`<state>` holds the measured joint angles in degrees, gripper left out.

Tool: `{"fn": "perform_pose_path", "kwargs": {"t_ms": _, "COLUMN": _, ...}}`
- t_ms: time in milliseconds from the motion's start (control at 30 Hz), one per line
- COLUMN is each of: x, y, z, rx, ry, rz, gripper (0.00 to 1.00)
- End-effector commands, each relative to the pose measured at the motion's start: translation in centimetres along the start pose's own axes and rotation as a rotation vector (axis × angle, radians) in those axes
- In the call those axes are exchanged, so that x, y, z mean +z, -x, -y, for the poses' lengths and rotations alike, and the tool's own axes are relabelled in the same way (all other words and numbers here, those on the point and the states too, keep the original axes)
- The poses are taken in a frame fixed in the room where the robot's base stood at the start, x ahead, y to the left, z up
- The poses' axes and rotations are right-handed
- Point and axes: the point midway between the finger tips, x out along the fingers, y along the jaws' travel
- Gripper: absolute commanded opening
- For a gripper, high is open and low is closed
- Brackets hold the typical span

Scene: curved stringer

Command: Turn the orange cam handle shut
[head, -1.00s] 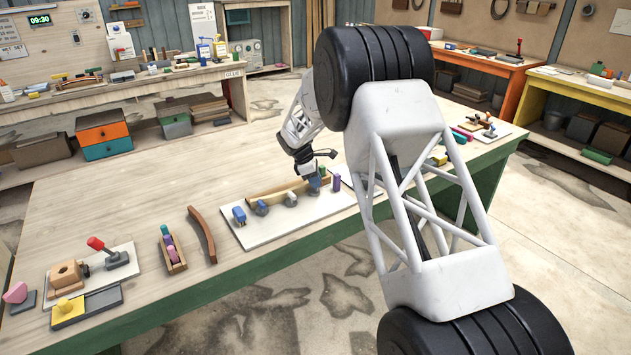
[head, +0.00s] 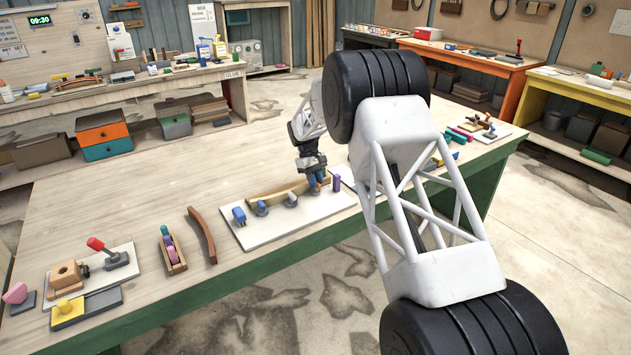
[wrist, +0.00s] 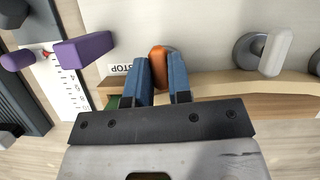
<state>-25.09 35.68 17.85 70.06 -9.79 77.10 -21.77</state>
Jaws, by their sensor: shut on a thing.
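The orange cam handle (wrist: 158,53) shows in the wrist view between my gripper's two blue fingers. My gripper (wrist: 160,66) is shut on it, and the fingers hide much of its sides. In the head view, my gripper (head: 316,185) points down at the right part of a pale fixture board (head: 290,227). A curved wooden stringer (head: 270,190) lies along the board's back; it also shows in the wrist view (wrist: 215,88). A white-handled cam (wrist: 277,50) stands to the right of my fingers in the wrist view.
A purple block (wrist: 84,48) and a STOP label (wrist: 119,69) lie left of my fingers in the wrist view. A loose curved wooden strip (head: 203,234) lies left of the board.

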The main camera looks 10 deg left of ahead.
Motion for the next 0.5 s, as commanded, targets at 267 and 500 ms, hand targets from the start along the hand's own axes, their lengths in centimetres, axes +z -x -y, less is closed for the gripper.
{"fn": "perform_pose_path", "kwargs": {"t_ms": 267, "x": 0.01, "y": 0.03, "z": -0.03, "rx": -0.039, "ry": -0.094, "rz": 0.0, "gripper": 0.0}}
{"fn": "perform_pose_path", "kwargs": {"t_ms": 500, "x": 0.0, "y": 0.04, "z": -0.03, "rx": -0.045, "ry": -0.109, "rz": 0.0, "gripper": 0.0}}
